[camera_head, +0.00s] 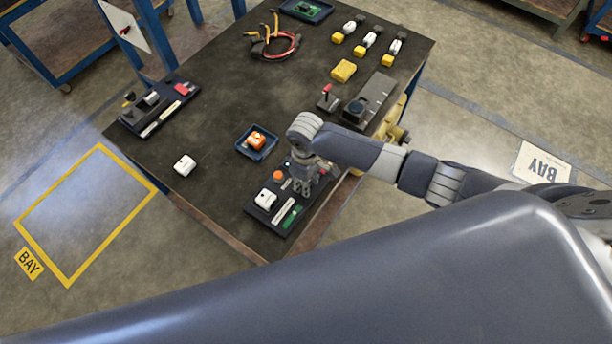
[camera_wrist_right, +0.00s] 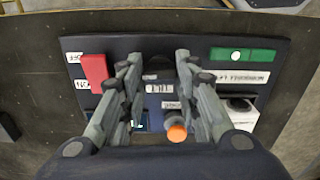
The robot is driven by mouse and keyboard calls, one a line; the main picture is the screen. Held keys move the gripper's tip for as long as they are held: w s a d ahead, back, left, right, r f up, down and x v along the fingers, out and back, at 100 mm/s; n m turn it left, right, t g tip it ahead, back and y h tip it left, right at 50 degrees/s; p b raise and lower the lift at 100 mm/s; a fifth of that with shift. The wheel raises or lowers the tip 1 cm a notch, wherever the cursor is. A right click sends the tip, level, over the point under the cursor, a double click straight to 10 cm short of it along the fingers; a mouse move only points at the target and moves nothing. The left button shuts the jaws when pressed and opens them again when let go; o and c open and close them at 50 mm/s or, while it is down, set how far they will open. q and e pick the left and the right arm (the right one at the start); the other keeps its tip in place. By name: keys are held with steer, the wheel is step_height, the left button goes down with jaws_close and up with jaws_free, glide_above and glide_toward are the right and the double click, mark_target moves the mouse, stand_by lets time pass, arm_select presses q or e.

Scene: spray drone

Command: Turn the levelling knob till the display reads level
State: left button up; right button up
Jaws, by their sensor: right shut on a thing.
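A dark control panel (camera_head: 268,220) lies at the near edge of the dark table and fills much of the right wrist view (camera_wrist_right: 75,122). My right gripper (camera_head: 303,182) reaches down onto it from above. In the right wrist view its two fingers (camera_wrist_right: 158,62) are shut on a dark knob (camera_wrist_right: 158,66), mostly hidden between them. A small bluish patch (camera_wrist_right: 142,120), perhaps the display, shows partly behind the left finger; no reading can be made out. An orange knob (camera_wrist_right: 177,132) stands near the right finger, apart from the grip. My left gripper is not in view.
The panel also has a red switch (camera_wrist_right: 94,72), a green strip (camera_wrist_right: 230,55) and a white block (camera_head: 265,199). A blue tray (camera_head: 245,151) with an orange-white part stands just behind. A white block (camera_head: 184,165) lies left; free table surrounds it.

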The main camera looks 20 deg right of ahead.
steer(key=shift+m, duration=0.3)
steer(key=o, duration=1.1)
steer(key=shift+c, duration=0.2)
step_height(320, 180, up, 12)
